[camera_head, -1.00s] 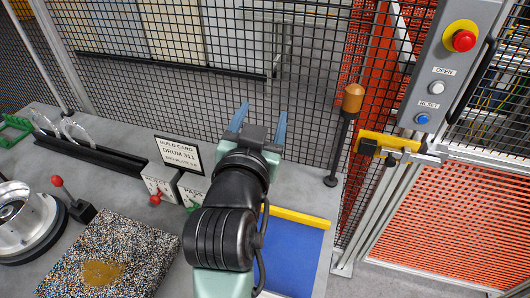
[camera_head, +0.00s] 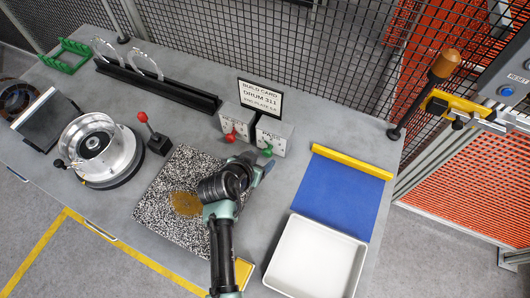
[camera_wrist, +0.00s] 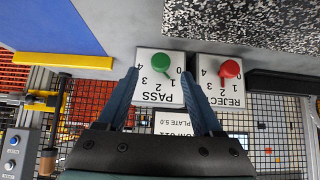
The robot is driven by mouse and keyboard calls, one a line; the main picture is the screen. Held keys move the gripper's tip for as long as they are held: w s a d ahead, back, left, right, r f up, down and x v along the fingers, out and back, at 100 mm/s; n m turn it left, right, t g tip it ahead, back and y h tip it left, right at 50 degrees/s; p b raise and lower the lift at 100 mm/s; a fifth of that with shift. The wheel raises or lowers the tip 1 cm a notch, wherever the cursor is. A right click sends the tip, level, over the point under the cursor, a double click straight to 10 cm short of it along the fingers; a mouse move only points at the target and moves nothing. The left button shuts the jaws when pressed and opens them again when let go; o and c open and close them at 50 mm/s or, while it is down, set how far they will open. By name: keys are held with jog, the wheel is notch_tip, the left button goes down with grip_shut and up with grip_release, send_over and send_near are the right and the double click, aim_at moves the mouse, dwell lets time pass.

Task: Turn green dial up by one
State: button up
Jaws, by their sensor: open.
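The green dial (camera_head: 267,151) is on the front of the white PASS box (camera_head: 273,134). In the wrist view the green dial (camera_wrist: 160,59) stands out over the upside-down PASS face (camera_wrist: 154,92), which carries numbers from 0 to 4. I cannot tell which number it points at. My gripper (camera_wrist: 157,72) is open, its two blue fingers on either side of the PASS face, with the dial between and just beyond the tips; no contact shows. In the head view my gripper (camera_head: 258,166) is close to the dial, its fingers partly hidden by my wrist.
The REJECT box (camera_head: 237,119) with a red dial (camera_head: 230,136) stands directly left of the PASS box. A build card (camera_head: 260,98) stands behind. A speckled mat (camera_head: 165,215) lies to the left, a blue mat (camera_head: 340,195) and white tray (camera_head: 316,256) to the right.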

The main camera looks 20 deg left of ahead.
aim_at(266, 154)
jog(key=shift+x, duration=2.7)
jog(key=shift+a, duration=0.1)
grip_shut()
